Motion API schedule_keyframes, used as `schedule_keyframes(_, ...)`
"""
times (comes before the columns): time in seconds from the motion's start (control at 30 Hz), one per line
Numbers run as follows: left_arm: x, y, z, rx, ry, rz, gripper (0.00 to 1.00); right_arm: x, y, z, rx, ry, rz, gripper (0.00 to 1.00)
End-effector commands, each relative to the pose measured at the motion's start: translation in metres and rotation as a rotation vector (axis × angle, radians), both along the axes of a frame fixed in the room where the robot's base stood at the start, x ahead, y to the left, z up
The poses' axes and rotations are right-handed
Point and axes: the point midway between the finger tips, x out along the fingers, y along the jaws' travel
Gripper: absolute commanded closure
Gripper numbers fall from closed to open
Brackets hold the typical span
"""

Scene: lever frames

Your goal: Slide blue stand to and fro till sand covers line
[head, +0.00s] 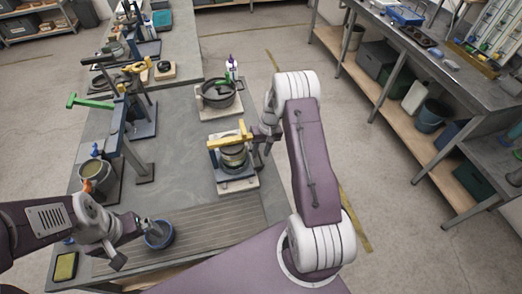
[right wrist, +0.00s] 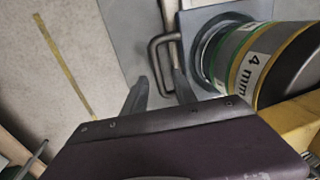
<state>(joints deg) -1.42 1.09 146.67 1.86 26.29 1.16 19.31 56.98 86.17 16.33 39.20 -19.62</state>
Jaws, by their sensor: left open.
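The blue stand (head: 213,155) holds a stack of round sieves (head: 234,157) under a yellow bar (head: 230,138), on a pale base plate on the table. In the right wrist view the sieve stack (right wrist: 232,58) is close, with a "4 mm" label. My right gripper (right wrist: 160,84) is open at a grey loop handle (right wrist: 154,58) beside the stack. The handle's bar lies between the fingers, with gaps showing. In the head view my right gripper (head: 261,146) is at the stand's right side. My left gripper (head: 152,228) is open at a blue bowl (head: 160,241). I cannot make out sand or a line.
A black pan (head: 218,96) stands behind the blue stand. A green-handled lever frame (head: 120,125) and a bucket (head: 95,176) are on the left. A yellow sponge-like block (head: 66,267) lies front left. The table's middle (head: 180,130) is clear.

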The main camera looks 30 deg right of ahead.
Motion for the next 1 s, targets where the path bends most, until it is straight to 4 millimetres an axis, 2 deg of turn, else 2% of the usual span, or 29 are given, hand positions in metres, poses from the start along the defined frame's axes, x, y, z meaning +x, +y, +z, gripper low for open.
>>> schedule_keyframes(0.07, 0.0000, 0.0000, -0.0001, 0.000, 0.000, 0.000, 0.00, 0.0001, 0.0000, 0.0001, 0.000, 0.000, 0.000, 0.67)
schedule_keyframes(0.1, 0.0000, 0.0000, -0.0001, 0.000, 0.000, 0.000, 0.00, 0.0000, 0.0000, 0.0002, 0.000, 0.000, 0.000, 0.78)
schedule_keyframes(0.2, 0.0000, 0.0000, -0.0002, 0.000, 0.000, 0.000, 0.00, 0.0000, -0.0001, 0.0003, 0.000, 0.000, 0.000, 1.00)
schedule_keyframes(1.0, 0.0000, 0.0000, -0.0003, 0.000, 0.000, 0.000, 0.00, -0.0003, 0.0000, -0.0001, 0.000, 0.001, 0.000, 1.00)
